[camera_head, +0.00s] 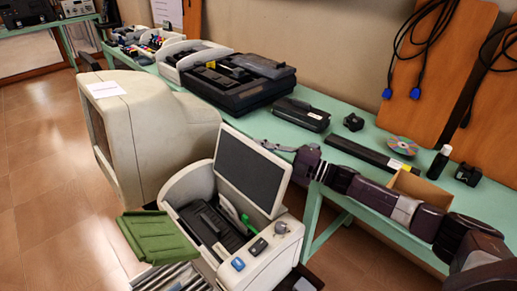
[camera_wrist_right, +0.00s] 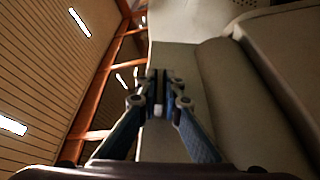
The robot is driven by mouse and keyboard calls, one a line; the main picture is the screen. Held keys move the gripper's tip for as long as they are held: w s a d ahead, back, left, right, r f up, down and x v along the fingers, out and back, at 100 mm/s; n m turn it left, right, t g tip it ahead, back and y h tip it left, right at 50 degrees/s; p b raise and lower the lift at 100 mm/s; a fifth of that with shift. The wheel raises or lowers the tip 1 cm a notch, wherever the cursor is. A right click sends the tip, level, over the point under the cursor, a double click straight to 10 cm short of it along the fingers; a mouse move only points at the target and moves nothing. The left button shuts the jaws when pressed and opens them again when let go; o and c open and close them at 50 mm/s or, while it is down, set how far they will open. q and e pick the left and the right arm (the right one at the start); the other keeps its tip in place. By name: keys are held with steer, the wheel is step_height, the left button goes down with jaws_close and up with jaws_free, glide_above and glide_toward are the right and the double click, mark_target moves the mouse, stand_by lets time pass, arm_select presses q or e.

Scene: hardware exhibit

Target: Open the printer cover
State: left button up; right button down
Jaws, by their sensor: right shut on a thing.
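The printer (camera_head: 262,262) is a white machine at the front centre, with a dark inside, a green lever and small buttons. Its cover (camera_head: 252,168), a white-framed dark panel, stands raised and tilted above the open body. My right gripper (camera_head: 268,146) reaches in from the right at the cover's upper edge. In the wrist view, its fingers (camera_wrist_right: 159,100) are close together with a pale edge between them, apparently the cover's rim. Exactly where the fingertips touch is hard to make out. My left gripper is not in view.
A large beige monitor (camera_head: 160,130) stands left of the printer, and a green flap (camera_head: 157,237) sits at its front left. A green table (camera_head: 345,137) behind holds a dark printer (camera_head: 235,85), a disc (camera_head: 401,145), a bottle (camera_head: 439,162) and an open cardboard box (camera_head: 420,188).

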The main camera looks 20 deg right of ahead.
steer(key=c, duration=2.1)
jaws_free()
steer(key=shift+d, duration=0.1)
steer(key=v, duration=1.2)
